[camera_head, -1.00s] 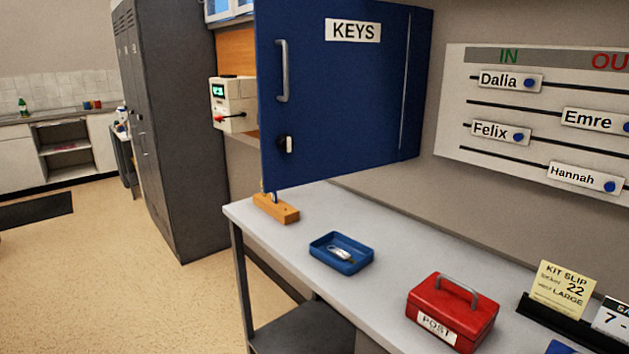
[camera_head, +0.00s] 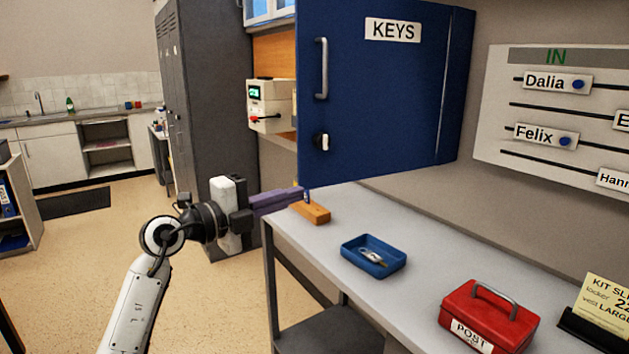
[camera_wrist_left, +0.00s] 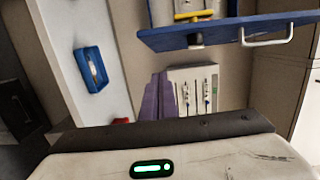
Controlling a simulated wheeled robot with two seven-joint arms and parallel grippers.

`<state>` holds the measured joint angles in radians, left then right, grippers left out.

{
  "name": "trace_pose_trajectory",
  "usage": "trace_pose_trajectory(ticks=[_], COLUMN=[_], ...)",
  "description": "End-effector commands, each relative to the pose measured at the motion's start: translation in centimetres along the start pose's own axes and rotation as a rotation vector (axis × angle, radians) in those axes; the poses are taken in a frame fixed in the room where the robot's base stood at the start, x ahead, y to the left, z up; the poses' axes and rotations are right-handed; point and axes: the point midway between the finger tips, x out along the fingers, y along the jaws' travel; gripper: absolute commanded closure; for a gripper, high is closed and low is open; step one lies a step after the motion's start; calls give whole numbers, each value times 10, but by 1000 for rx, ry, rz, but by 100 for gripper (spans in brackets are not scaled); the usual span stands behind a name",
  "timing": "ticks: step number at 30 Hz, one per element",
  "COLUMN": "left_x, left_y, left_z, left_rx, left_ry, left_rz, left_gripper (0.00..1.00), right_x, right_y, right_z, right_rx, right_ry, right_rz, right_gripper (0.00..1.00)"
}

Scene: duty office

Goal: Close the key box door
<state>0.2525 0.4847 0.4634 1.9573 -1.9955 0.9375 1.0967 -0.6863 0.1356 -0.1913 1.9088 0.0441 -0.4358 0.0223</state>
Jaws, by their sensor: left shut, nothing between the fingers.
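The dark blue key box door (camera_head: 385,105), labelled KEYS, stands open, swung out from the wall, with its outer face towards me. Its hinge side is at the right, by the blue box body (camera_head: 458,85). A grey handle (camera_head: 321,68) and a knob (camera_head: 322,142) are near its free edge. My left gripper (camera_head: 295,192), with purple fingers, is shut and empty just below the door's lower free corner; contact is not clear. The left wrist view shows the door edge-on (camera_wrist_left: 225,32) beyond the shut fingers (camera_wrist_left: 160,98). My right gripper is out of view.
Below the door is a grey desk (camera_head: 345,215) with a wooden block (camera_head: 311,212), a blue tray (camera_head: 372,270) and a red POST box (camera_head: 488,318). A dark locker (camera_head: 210,100) and a white device (camera_head: 270,105) stand left of the door. Open floor lies at left.

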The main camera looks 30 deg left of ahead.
Motion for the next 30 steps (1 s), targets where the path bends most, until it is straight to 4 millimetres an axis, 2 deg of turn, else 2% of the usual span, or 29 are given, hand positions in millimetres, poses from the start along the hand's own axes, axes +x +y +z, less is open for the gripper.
trace_pose_trajectory(ticks=[12,15,21,30], left_x=[88,91,96,96], left_y=[-2,0,0,0], left_z=[-2,16,33,37], left_rx=[-3,0,-1,1], left_ry=[4,-1,3,3], left_rz=[-2,0,0,-1], left_gripper=[100,100,100,100], right_x=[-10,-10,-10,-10], right_y=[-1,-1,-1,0], right_z=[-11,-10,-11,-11], right_rx=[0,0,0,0], right_ry=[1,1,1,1], right_rz=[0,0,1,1], right_gripper=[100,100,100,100])
